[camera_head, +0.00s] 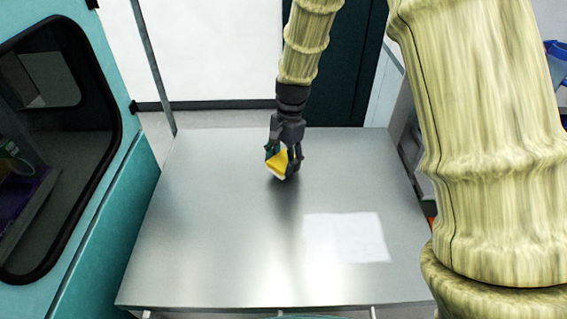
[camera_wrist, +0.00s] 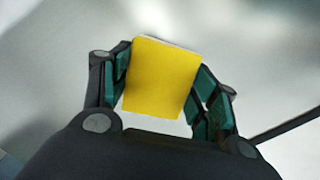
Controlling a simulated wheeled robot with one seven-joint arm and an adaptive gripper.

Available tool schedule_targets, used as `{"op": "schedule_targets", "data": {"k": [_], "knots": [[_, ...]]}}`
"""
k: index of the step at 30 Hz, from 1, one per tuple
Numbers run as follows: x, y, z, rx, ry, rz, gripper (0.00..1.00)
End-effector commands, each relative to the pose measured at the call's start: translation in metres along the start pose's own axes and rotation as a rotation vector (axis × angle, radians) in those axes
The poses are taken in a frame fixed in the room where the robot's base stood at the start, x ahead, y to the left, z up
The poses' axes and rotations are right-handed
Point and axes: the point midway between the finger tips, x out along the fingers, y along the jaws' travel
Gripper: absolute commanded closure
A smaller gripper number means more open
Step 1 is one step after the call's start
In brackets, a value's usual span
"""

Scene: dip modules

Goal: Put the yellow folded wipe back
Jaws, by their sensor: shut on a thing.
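The yellow folded wipe (camera_head: 278,163) is between the fingers of my gripper (camera_head: 283,166), over the far middle part of the metal table (camera_head: 200,240). In the wrist view the wipe (camera_wrist: 161,78) is a yellow rectangle with a pale edge along its top. The green-padded fingers of my gripper (camera_wrist: 163,88) are shut on it from both sides. The wipe looks tilted in the head view. I cannot tell whether its lower edge touches the table.
A bright pale patch (camera_head: 346,237) shows on the right of the table; I cannot tell whether it is a sheet or light. The rest of the tabletop is clear. A teal cabinet with a dark window (camera_head: 60,130) stands at the left.

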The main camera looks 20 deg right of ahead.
Motion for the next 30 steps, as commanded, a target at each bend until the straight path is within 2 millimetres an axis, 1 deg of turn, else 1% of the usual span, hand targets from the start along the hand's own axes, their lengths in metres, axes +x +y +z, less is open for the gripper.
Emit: {"op": "schedule_targets", "data": {"k": [6,8,20,21,24,30], "knots": [[0.018,0.001,-0.003,0.001,-0.001,0.000,0.59],[0.021,0.001,-0.003,0.000,-0.001,0.000,0.59],[0.026,0.001,-0.004,0.000,0.000,0.000,0.59],[0.026,0.001,-0.004,0.000,0.000,0.000,0.35],[0.026,0.001,-0.004,0.000,0.000,0.000,0.19],[0.026,0.001,-0.004,0.000,0.000,0.000,0.19]]}}
